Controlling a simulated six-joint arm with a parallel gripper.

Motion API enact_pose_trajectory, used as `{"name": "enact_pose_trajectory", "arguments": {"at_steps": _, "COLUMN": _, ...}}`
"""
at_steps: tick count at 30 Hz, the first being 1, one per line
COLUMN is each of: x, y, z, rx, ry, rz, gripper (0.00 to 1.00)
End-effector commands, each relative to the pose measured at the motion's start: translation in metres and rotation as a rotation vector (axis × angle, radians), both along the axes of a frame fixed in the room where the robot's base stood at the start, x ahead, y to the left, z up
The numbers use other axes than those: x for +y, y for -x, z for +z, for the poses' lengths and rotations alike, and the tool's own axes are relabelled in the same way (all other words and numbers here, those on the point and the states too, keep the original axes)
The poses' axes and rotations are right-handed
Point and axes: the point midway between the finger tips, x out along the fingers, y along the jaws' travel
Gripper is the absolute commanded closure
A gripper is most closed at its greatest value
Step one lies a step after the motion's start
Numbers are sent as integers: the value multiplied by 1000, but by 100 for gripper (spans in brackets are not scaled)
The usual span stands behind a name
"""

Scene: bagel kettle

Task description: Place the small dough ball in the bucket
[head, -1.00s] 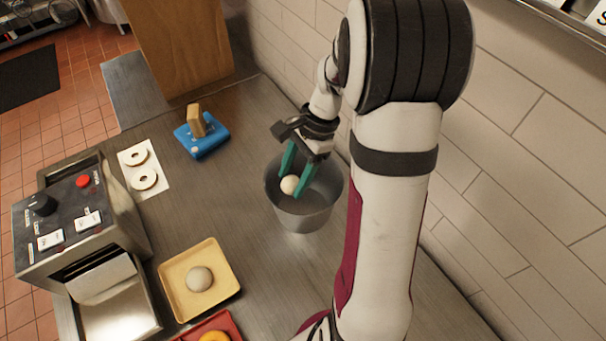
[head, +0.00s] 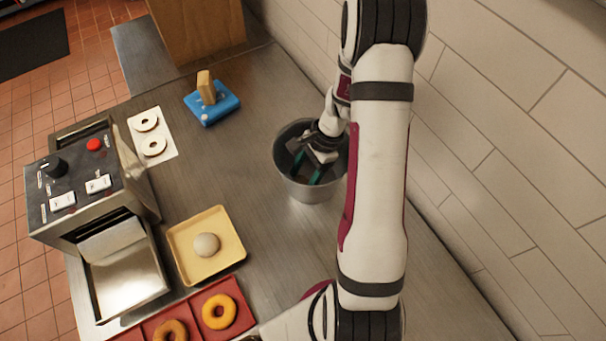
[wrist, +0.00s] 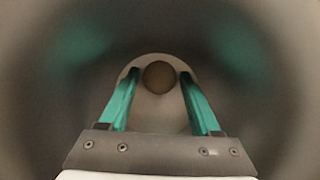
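The metal bucket (head: 312,190) stands on the counter near the tiled wall. My gripper (head: 307,172) reaches down into it, its teal fingers inside the rim. In the wrist view the small dough ball (wrist: 158,75) shows as a dark round shape against the paler bucket bottom. It lies beyond and between the fingertips, with a gap on each side, so the gripper looks open. The inside is dim and blurred. In the head view the ball is hidden by the gripper and bucket.
A larger dough ball (head: 206,244) sits on a yellow tray (head: 232,262). Beside it are a red tray (head: 244,299) with doughnuts, a machine (head: 90,190), a white sheet with rings (head: 137,127) and a blue block (head: 212,108). Counter left of the bucket is clear.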

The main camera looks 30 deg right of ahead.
Motion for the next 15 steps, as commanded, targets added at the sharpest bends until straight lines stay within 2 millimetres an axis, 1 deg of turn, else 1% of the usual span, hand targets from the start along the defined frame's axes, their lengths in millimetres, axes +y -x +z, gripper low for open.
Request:
{"name": "enact_pose_trajectory", "arguments": {"at_steps": 8, "x": 0, "y": 0, "z": 1, "rx": 0, "ry": 0, "rz": 0, "gripper": 30}}
{"name": "enact_pose_trajectory", "arguments": {"at_steps": 10, "x": -1, "y": 0, "z": 5, "rx": -2, "ry": 1, "rz": -1, "gripper": 30}}
{"name": "enact_pose_trajectory", "arguments": {"at_steps": 11, "x": -3, "y": -1, "z": 9, "rx": -4, "ry": 2, "rz": -1, "gripper": 30}}
{"name": "enact_pose_trajectory", "arguments": {"at_steps": 13, "x": -9, "y": -1, "z": 23, "rx": -6, "ry": 2, "rz": -1, "gripper": 30}}
{"name": "enact_pose_trajectory", "arguments": {"at_steps": 15, "x": -17, "y": -1, "z": 42, "rx": -6, "ry": 3, "rz": -1, "gripper": 30}}
